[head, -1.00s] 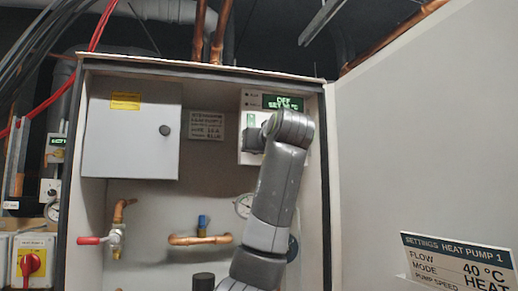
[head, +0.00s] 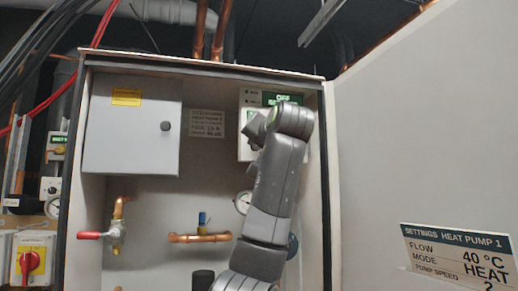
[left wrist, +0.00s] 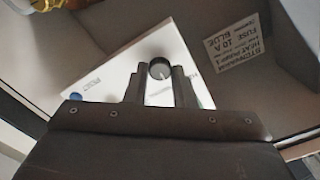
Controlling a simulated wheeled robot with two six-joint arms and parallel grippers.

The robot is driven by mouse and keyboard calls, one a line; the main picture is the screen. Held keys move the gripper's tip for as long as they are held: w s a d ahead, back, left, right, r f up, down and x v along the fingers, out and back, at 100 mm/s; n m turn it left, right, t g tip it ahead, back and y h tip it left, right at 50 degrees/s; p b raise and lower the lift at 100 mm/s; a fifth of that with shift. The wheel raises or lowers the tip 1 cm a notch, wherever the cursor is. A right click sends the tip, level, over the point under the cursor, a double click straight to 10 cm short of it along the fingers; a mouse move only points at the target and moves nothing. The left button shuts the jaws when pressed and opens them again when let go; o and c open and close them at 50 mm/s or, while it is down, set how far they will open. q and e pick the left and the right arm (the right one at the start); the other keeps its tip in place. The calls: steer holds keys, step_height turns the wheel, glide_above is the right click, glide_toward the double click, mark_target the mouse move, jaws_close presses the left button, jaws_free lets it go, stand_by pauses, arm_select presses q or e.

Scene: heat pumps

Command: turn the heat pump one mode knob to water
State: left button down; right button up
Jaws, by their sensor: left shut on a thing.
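The heat pump one controller (head: 247,101) is a white panel at the upper right inside the open cabinet, with a dark display (head: 283,98) whose green text is partly covered by my arm. In the left wrist view the white panel (left wrist: 108,102) lies tilted, with a round black knob (left wrist: 160,68) bearing a light pointer mark. My left gripper (head: 254,130) is at the panel. In the wrist view its two fingers (left wrist: 158,82) are shut on the knob, one on each side. The knob is hidden in the head view. My right gripper is not in view.
A grey box (head: 132,140) with a yellow label hangs left of the panel. The open door (head: 420,130) on the right bears a settings card (head: 455,258) reading mode HEAT.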

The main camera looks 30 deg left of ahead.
arm_select(q)
steer(key=m+b, duration=0.1)
steer(key=m, duration=0.4)
steer(key=shift+m, duration=0.3)
stand_by(0.4)
steer(key=c, duration=1.2)
jaws_free()
steer(key=b+v, duration=0.7)
steer(key=v, duration=1)
steer(key=shift+s, duration=0.2)
steer(key=shift+d, duration=0.1)
